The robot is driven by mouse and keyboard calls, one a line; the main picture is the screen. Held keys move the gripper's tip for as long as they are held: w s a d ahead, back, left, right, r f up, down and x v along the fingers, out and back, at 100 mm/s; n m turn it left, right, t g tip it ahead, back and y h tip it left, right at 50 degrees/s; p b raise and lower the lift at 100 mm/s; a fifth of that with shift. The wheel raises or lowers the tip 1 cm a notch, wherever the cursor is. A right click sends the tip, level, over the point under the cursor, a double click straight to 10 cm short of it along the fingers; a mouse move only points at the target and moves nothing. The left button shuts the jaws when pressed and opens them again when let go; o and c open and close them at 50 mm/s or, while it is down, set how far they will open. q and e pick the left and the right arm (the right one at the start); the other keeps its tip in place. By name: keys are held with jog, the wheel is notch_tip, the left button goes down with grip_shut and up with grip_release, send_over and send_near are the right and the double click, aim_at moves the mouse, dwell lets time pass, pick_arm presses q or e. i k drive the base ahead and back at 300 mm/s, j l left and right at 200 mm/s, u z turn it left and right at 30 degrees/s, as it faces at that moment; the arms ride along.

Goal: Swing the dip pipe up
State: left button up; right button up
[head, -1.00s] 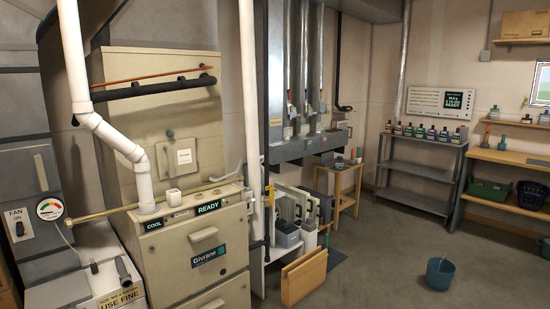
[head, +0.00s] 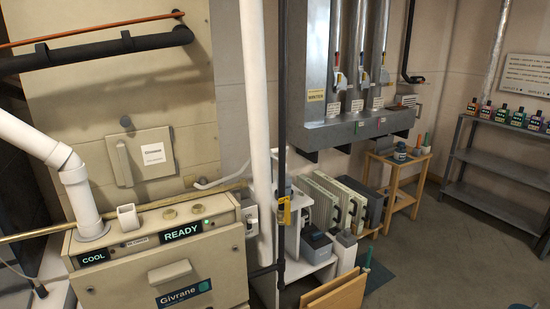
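No pipe in the head view is marked as the dip pipe, and I cannot tell which one it is. A thin black pipe (head: 408,42) hangs down the wall right of the grey metal housing (head: 316,60) and bends to the right at its lower end. Several silvery upright pipes (head: 358,38) run down the front of the housing to its ledge, with small handles low on them. A long brass-coloured pipe (head: 30,233) lies nearly level along the beige furnace's top edge. Neither of my grippers is in view.
The beige furnace (head: 140,270) fills the left foreground, with a white pipe (head: 78,190) on it. A white upright pipe (head: 256,110) and a dark post (head: 281,130) stand mid-view. A wooden stand (head: 398,180) and grey shelf (head: 490,165) stand right. Floor between them is clear.

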aim_at(273, 151)
jog(key=i+u, duration=0.1)
jog(key=u, duration=0.2)
jog(key=i+l+u, duration=0.35)
jog(key=l+u, duration=0.15)
jog(key=i+l+u, duration=0.25)
jog(key=l+u, duration=0.25)
jog(key=l, duration=0.15)
jog(key=l+u, duration=0.25)
jog(key=l, duration=0.15)
